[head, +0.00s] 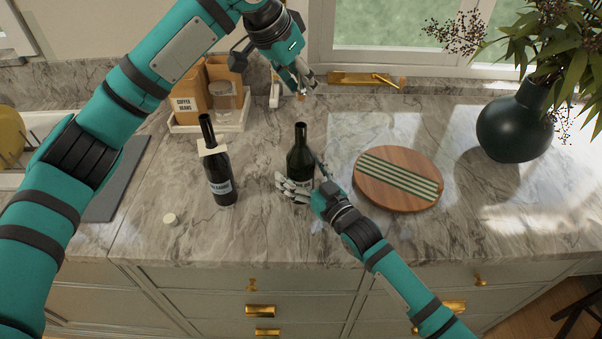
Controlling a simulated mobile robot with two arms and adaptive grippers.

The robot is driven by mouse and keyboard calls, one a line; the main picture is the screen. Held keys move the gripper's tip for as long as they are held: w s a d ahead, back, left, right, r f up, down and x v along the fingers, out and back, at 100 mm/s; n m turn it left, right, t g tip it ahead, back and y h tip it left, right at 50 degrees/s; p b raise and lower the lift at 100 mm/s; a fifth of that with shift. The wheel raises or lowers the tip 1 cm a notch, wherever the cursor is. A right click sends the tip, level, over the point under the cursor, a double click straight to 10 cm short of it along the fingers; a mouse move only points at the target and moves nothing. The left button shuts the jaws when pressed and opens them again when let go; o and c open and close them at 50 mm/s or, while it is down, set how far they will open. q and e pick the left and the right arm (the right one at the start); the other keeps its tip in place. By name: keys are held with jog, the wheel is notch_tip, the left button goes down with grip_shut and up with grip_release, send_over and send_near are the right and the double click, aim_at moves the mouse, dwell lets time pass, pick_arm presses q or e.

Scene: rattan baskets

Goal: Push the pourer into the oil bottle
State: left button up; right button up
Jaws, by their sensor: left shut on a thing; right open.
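The oil bottle (300,154), dark green with an open-looking neck, stands upright on the marble counter. My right gripper (299,178) is open at its lower body, with fingers on both sides; whether they touch the glass I cannot tell. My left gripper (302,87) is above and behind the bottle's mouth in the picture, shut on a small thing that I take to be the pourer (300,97). The pourer is mostly hidden by the fingers and too small to make out well. It is apart from the bottle.
A dark bottle (219,181) with a pale neck tag stands to the left. A small pale disc (170,219) lies near the front edge. A round striped wooden board (398,202) lies right, a dark vase (512,128) beyond it. A tray (232,126) holds boxes and a jar.

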pick_arm(q)
jog(key=shift+w+f, duration=0.1)
pick_arm(e)
jog(key=shift+w, duration=0.1)
jog(key=shift+c, duration=0.8)
jog(key=c, duration=1.6)
pick_arm(q)
send_over(305, 123)
jog(key=shift+s+a+f, duration=0.1)
jog(key=shift+a+f, duration=0.05)
jog(key=shift+f, duration=0.65)
jog(key=shift+s+a+f, duration=0.1)
jog(key=shift+s+f, duration=0.05)
jog(key=shift+f, duration=0.65)
jog(key=shift+s+a+f, duration=0.1)
jog(key=shift+a+f, duration=0.05)
jog(key=shift+f, duration=0.65)
pick_arm(e)
jog(key=shift+c, duration=0.2)
pick_arm(q)
jog(key=shift+f, duration=0.15)
jog(key=shift+f, duration=0.75)
jog(key=shift+f, duration=0.7)
jog(key=o, duration=0.9)
jog(key=shift+c, duration=0.2)
